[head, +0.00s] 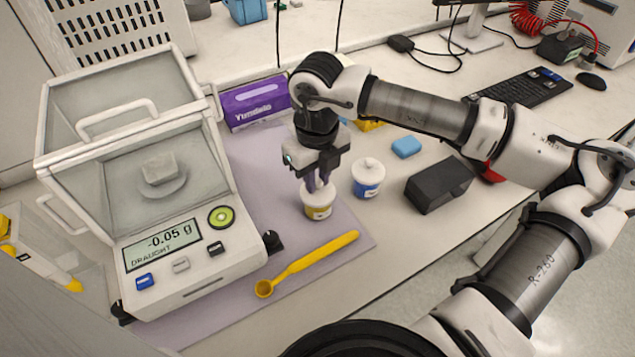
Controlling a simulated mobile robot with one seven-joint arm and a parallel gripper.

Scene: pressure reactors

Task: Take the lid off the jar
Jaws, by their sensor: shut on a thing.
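A small white jar with a yellow label (319,212) stands on the lilac mat. Its white lid (312,196) is on top of it, seen under the fingers. The fingers hide part of the lid, and I cannot tell whether any gap lies between lid and jar. A second white jar with a blue label (368,183) stands to the right, with a knobbed lid on it.
A balance with a glass draught box (145,190) stands at left, reading -0.05 g. A yellow spoon (310,262) lies in front of the jars. A dark block (438,184), a blue sponge-like piece (406,146) and a purple box (254,103) lie around.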

